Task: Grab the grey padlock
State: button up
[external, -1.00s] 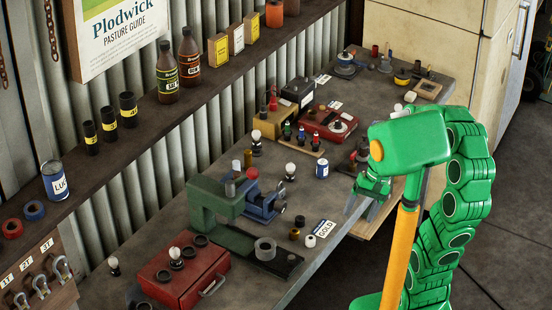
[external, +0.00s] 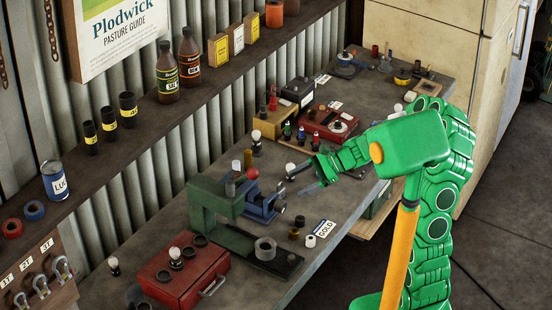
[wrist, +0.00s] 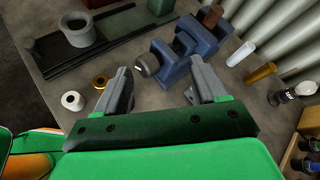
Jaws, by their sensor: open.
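I cannot pick out a grey padlock for certain in either view. My gripper (external: 304,179) is open and empty above the bench, to the right of the blue vise (external: 262,208). In the wrist view the spread fingers of my gripper (wrist: 161,78) point toward the blue vise (wrist: 188,58). A small dark grey round piece (wrist: 147,65) shows between the fingertips, at the near end of the vise; what it is I cannot tell. My arm hides part of the bench behind it.
A green machine frame (external: 205,203) and a red toolbox (external: 172,277) stand left on the bench. A grey tape roll (external: 265,249), a white ring (external: 310,241) and a GOLD card (external: 322,228) lie near the front edge. Several bulbs and small tools stand behind my gripper.

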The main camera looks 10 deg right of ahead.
aim_at(280, 190)
jog(key=w+f+m+t, duration=0.1)
jog(key=w+f+m, duration=0.1)
jog(key=w, duration=0.1)
jog(key=w+f+m+t, duration=0.1)
jog(key=w+f+m, duration=0.1)
jog(key=w, duration=0.1)
jog(key=w+d+f+m, duration=0.1)
jog(key=w+f+m, duration=0.1)
jog(key=m, duration=0.1)
jog(key=shift+w+f+t+y, duration=0.3)
jog(key=shift+w+f+t, duration=0.1)
jog(key=shift+s+f+x, duration=0.1)
jog(key=shift+f+x, duration=0.05)
jog(key=shift+x, duration=1.8)
jog(key=shift+s+f+x, duration=0.1)
jog(key=shift+f+x, duration=0.05)
jog(key=shift+x, duration=1.8)
jog(key=c, duration=1)
